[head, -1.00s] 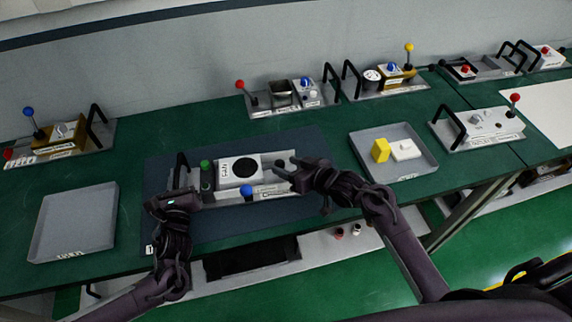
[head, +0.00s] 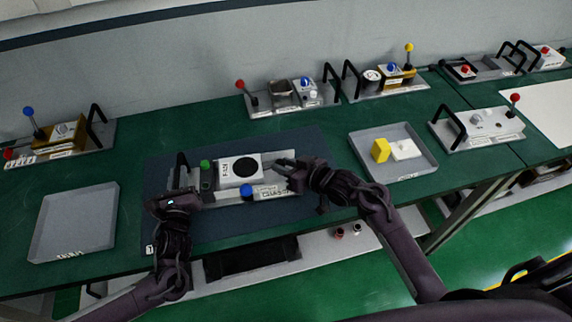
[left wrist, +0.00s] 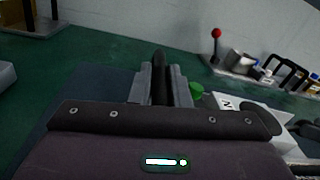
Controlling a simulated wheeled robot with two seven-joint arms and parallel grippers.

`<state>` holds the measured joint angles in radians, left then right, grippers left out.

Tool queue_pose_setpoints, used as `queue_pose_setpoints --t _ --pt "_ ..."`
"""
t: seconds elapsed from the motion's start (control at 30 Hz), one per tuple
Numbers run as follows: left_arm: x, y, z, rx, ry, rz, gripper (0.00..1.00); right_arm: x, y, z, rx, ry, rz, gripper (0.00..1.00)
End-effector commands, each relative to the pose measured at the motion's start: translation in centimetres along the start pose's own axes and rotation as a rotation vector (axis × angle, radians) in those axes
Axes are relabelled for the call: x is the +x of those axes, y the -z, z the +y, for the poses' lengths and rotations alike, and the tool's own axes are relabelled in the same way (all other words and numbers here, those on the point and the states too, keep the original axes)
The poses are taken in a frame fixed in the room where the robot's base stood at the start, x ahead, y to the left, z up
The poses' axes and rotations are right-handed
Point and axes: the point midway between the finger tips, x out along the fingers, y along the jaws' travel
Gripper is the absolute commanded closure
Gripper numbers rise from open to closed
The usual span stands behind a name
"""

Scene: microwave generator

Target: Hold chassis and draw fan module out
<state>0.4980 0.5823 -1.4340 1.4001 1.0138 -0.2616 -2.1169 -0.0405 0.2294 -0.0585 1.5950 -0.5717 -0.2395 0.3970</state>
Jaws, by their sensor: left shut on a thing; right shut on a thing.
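The grey chassis (head: 208,198) lies on a dark blue mat in the middle of the bench. The white fan module (head: 226,181) with its round black fan sits in it, between a green knob (head: 205,164) and my right gripper. My left gripper (head: 182,188) is shut on the black handle (head: 180,165) at the chassis's left end; the handle (left wrist: 159,70) stands between the fingers in the left wrist view. My right gripper (head: 281,166) is shut at the right side of the fan module; its fingers hide the exact grip. A blue knob (head: 246,190) is at the chassis front.
An empty grey tray (head: 45,220) lies at the left. Another grey tray (head: 420,168) at the right holds a yellow block (head: 380,150) and a white block (head: 405,149). Several other devices with handles and levers stand along the back and right.

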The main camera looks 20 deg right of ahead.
Motion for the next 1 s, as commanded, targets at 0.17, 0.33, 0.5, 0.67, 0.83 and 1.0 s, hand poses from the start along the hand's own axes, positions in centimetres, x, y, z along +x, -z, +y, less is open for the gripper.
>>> queue_pose_setpoints --t 0.17,0.33,0.5,0.67,0.83,1.0 --pt "-0.4 0.9 0.5 0.009 -0.006 0.018 1.0 -1.8 -0.4 3.2 -0.002 -0.02 -0.005 1.0" --pt "-0.4 0.9 0.5 0.01 -0.007 0.017 1.0 -3.9 -0.6 6.1 -0.001 -0.02 -0.005 1.0" --pt "-0.4 0.8 0.5 0.009 -0.008 0.017 1.0 -4.6 -0.7 7.1 0.002 -0.019 -0.003 1.0" --pt "-0.4 0.8 0.6 0.01 -0.009 0.016 1.0 -4.7 -0.7 7.2 0.002 -0.021 -0.004 1.0" --pt "-0.4 0.8 0.7 0.01 -0.01 0.015 1.0 -4.7 -0.7 7.2 0.002 -0.021 -0.006 0.61" --pt "-0.3 0.8 0.6 0.01 -0.01 0.015 1.0 -4.6 -0.7 6.9 0.001 -0.016 -0.004 0.5"
